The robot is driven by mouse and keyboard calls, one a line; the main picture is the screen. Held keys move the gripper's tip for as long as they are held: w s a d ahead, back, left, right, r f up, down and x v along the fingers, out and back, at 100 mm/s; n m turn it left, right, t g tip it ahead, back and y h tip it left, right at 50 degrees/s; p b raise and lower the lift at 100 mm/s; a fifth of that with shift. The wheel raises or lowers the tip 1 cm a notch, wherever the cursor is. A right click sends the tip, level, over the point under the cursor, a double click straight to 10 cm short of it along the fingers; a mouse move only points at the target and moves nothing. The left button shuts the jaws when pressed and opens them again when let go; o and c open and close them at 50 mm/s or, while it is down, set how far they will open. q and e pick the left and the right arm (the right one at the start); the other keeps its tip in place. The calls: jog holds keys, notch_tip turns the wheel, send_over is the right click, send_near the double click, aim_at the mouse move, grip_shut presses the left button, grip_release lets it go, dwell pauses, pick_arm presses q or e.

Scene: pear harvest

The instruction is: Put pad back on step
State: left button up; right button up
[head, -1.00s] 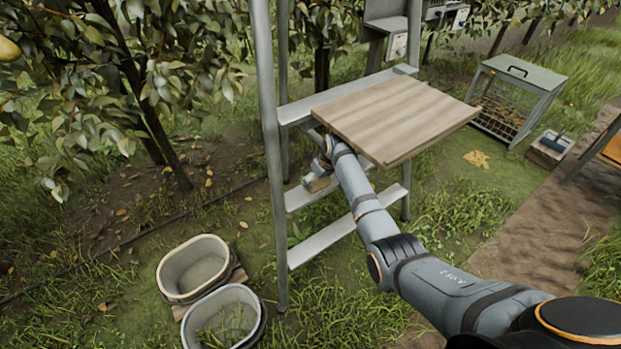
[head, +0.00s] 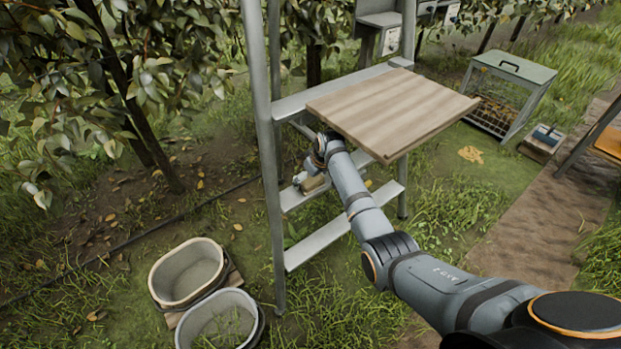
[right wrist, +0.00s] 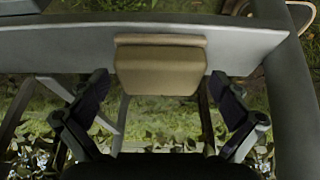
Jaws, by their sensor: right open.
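The pad is a tan, padded block. In the head view the pad (head: 315,184) shows small at a lower step of the grey ladder (head: 337,238), partly hidden by my right gripper (head: 306,178). In the right wrist view the pad (right wrist: 160,70) lies across the grey step (right wrist: 55,48) and reaches past that step's lower edge in the picture. The right gripper (right wrist: 160,84) is open, with one finger on each side of the pad and a visible gap on both sides. My left gripper is not in view.
A wooden board (head: 392,110) sits above my right forearm on the ladder. Two tubs, a cream-rimmed one (head: 188,272) and a grey one (head: 218,318), stand at lower left. A mesh crate (head: 510,90) stands at back right.

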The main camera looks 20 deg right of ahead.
jog(key=shift+s+d+r+p, duration=0.25)
jog(key=shift+s+r+p, duration=0.2)
jog(key=shift+s+r, duration=0.15)
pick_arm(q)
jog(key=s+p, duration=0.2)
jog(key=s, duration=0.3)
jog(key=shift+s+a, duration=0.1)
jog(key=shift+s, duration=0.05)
pick_arm(e)
jog(key=s+d, duration=0.3)
jog(key=s, duration=0.7)
jog(key=shift+s+d, duration=0.25)
jog(key=shift+d, duration=0.15)
